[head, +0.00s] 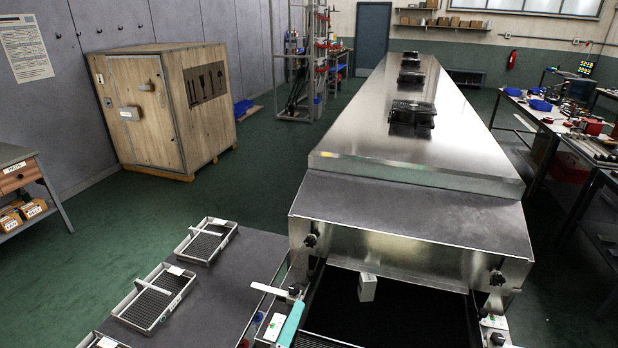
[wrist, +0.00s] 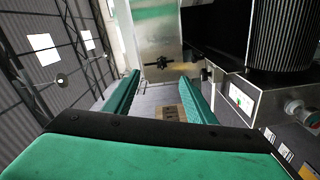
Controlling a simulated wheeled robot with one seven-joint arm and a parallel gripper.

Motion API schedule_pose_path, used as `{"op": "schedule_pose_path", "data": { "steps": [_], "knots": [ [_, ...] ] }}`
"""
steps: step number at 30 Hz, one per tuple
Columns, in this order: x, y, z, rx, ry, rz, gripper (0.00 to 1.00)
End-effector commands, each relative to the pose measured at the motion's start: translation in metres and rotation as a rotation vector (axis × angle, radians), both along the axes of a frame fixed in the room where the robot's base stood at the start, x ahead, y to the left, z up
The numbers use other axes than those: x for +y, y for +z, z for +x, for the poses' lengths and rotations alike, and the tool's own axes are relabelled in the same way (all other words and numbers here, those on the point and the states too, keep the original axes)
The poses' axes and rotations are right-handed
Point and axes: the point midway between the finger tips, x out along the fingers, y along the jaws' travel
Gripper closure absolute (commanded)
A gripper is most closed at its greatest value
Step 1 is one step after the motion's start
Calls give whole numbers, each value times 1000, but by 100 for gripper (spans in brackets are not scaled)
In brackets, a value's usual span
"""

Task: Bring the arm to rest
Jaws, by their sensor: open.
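My gripper (wrist: 158,82) shows in the wrist view with its two teal fingers apart. Nothing is held between them. Past the fingers are a grey surface and a small brown patch, both too unclear to name. In the head view, a teal and white piece (head: 290,322) stands beside the dryer mouth at the bottom. I cannot tell whether it is part of my gripper. The steel tunnel dryer (head: 425,215) runs away from me, its dark open mouth at the near end.
A grey table (head: 225,290) left of the dryer mouth carries several mesh trays, one of them whole in view (head: 206,241). A wooden cabinet (head: 165,105) stands at the left. Cluttered workbenches (head: 560,125) line the right. Green floor (head: 255,175) is clear between cabinet and dryer.

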Motion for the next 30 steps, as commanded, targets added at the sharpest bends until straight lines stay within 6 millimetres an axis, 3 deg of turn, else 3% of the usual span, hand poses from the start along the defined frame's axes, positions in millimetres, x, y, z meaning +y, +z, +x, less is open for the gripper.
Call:
{"op": "schedule_pose_path", "data": {
  "steps": [10,17,23,30],
  "knots": [
    [3,-34,-22,33,63,74,49],
    [3,-65,-50,63,119,166,49],
    [2,-101,-95,102,179,307,49],
    [-4,-134,-171,131,225,563,49]
  ]
}}
